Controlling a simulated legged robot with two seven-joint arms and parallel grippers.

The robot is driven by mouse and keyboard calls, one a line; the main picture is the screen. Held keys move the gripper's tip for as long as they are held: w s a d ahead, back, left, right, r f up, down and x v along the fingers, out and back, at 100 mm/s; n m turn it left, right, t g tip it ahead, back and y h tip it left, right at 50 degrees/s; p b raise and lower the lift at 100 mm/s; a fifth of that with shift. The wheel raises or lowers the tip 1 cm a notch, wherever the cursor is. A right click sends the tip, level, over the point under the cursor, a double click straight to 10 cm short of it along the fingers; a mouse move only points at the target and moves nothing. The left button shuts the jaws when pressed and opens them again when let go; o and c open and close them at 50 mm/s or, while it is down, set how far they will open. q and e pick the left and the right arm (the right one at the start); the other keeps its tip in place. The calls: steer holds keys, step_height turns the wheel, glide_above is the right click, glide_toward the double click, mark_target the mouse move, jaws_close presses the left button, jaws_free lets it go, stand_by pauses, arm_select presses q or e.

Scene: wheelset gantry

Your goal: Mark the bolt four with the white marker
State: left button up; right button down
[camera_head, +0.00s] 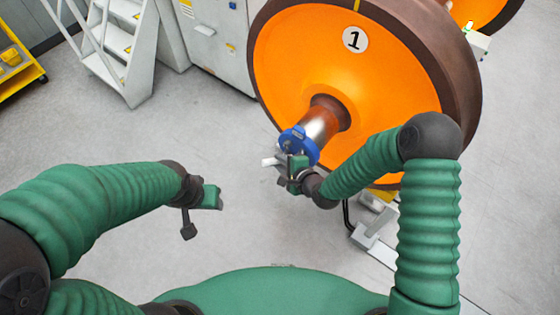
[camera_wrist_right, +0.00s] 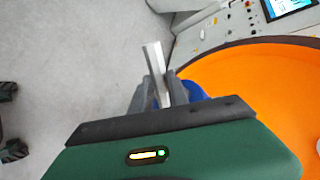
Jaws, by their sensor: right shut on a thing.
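The orange wheel (camera_head: 283,58) with a brown rim and a round "1" label stands at the upper right. Its axle ends in a blue cap (camera_head: 300,146), where the bolts sit; single bolts are too small to tell apart. My right gripper (camera_head: 283,164) is at the blue cap and shut on the white marker (camera_head: 268,162). In the right wrist view the marker (camera_wrist_right: 155,66) sticks up between the fingers, with a bit of blue cap (camera_wrist_right: 196,92) behind. Whether the marker touches the cap I cannot tell. My left gripper (camera_head: 208,203) is apart, left of the wheel; its jaws are unclear.
White steps (camera_head: 120,45) and a grey cabinet (camera_head: 215,45) stand at the back. A yellow cart (camera_head: 18,65) is at the far left. A control panel (camera_wrist_right: 245,22) shows in the right wrist view. The floor between my arms is clear.

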steer(key=shift+w+a+r, duration=0.1)
steer(key=shift+w+a, duration=0.15)
steer(key=shift+a, duration=0.1)
steer(key=shift+a, duration=0.1)
steer(key=shift+w+a+r, duration=0.1)
steer(key=shift+w+a, duration=0.1)
stand_by(0.4)
steer(key=s+a, duration=0.4)
steer(key=s, duration=0.1)
steer(key=shift+s, duration=0.35)
stand_by(0.4)
